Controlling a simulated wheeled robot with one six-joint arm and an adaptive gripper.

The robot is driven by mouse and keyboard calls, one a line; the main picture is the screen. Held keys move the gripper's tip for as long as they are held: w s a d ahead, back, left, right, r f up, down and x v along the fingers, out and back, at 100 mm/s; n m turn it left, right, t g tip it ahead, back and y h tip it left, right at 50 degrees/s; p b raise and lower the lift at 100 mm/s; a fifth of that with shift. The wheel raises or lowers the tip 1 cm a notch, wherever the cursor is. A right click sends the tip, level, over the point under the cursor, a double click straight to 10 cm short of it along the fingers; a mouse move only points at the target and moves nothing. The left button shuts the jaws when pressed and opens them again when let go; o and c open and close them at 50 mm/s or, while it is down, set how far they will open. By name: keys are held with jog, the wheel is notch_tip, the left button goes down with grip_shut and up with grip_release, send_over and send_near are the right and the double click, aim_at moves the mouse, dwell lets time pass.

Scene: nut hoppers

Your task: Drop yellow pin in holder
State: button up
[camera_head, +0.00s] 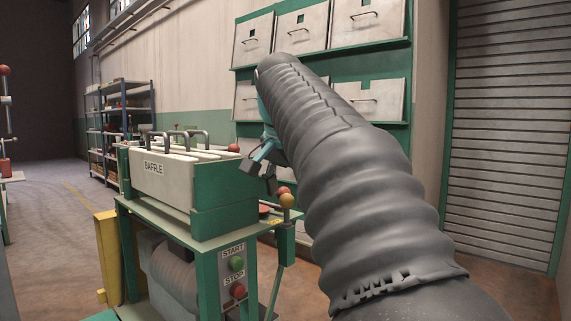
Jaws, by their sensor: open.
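My gripper (262,170) is open above and slightly left of this knob, in front of the machine's right end. Its fingers point down and look empty. My grey-sleeved arm fills the right middle of the view and hides part of the area behind it. I cannot make out a holder with certainty.
The green machine has a BAFFLE box (160,172) with handles, a green START button (237,264) and a red STOP button (238,291). Red knobs (283,191) sit near my gripper. Hoppers (302,27) hang behind. Shelves (125,120) stand back left; floor at left is open.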

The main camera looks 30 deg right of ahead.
jog(key=v, duration=1)
jog(key=p+v, duration=0.7)
jog(key=v, duration=0.2)
jog(key=shift+p, duration=0.35)
dwell(0.5)
jog(key=shift+f, duration=0.1)
dwell(0.6)
jog(key=s+a+f+n+y, duration=0.1)
jog(key=s+a+f+n, duration=0.2)
jog(key=f, duration=1)
jog(key=s+a+f+n+t+y, duration=0.1)
jog(key=s+a+f+n, duration=0.2)
jog(key=f, duration=1)
jog(key=s+a+f+n, duration=0.3)
jog(key=s+f+n, duration=0.3)
jog(key=f, duration=0.7)
jog(key=shift+s+a+f+y, duration=0.3)
jog(key=shift+s+y, duration=0.1)
jog(key=shift+s, duration=0.4)
